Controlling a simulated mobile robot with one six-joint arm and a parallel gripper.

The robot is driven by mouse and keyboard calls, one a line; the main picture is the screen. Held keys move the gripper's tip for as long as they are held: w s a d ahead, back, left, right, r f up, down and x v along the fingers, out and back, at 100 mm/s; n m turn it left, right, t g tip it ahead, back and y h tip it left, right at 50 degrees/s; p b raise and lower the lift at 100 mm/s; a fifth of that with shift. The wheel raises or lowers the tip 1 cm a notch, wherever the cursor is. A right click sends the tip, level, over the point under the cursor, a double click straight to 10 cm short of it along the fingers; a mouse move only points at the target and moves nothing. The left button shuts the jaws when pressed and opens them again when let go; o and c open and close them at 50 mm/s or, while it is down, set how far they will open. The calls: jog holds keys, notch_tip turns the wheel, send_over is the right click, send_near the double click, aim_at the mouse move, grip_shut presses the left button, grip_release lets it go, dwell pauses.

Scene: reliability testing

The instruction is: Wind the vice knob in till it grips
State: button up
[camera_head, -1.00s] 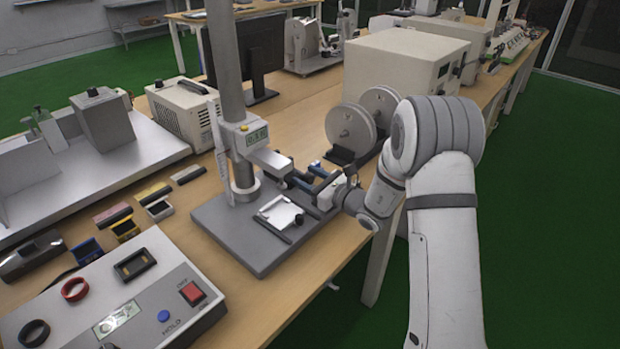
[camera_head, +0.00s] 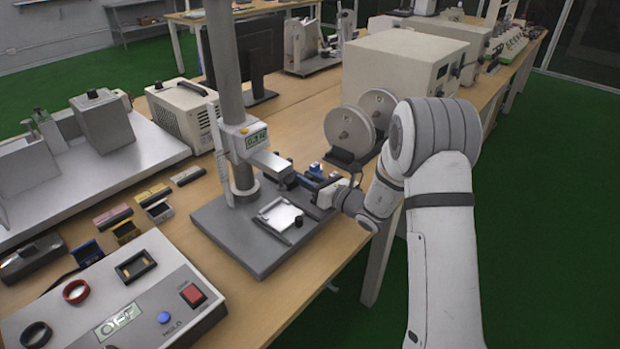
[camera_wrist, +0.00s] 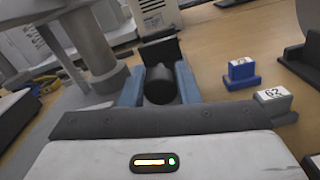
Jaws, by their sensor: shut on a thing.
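My gripper (camera_wrist: 160,88) has two blue fingers shut on a black cylindrical knob, the vice knob (camera_wrist: 160,86), in the wrist view. A dark block (camera_wrist: 160,50) stands just beyond the knob and seems to be the vice body. In the head view my gripper (camera_head: 308,184) reaches in from the right, low over the back right of the stand's grey base (camera_head: 240,245). My fingers hide the knob there. The vice jaws, and whether anything sits between them, cannot be made out.
The upright column (camera_head: 228,100) with its gauge head (camera_head: 246,140) stands left of my gripper. A blue block (camera_wrist: 240,72) and a small labelled grey block (camera_wrist: 274,95) lie close on the right. Two grey discs (camera_head: 350,130) stand behind. A control box (camera_head: 125,290) is at front left.

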jog(key=shift+m, duration=0.3)
jog(key=o, duration=1)
jog(key=shift+c, duration=0.2)
jog(key=v, duration=0.6)
jog(key=shift+s+d, duration=0.1)
jog(key=shift+d, duration=0.1)
jog(key=shift+s+d, duration=0.45)
jog(key=shift+d, duration=0.05)
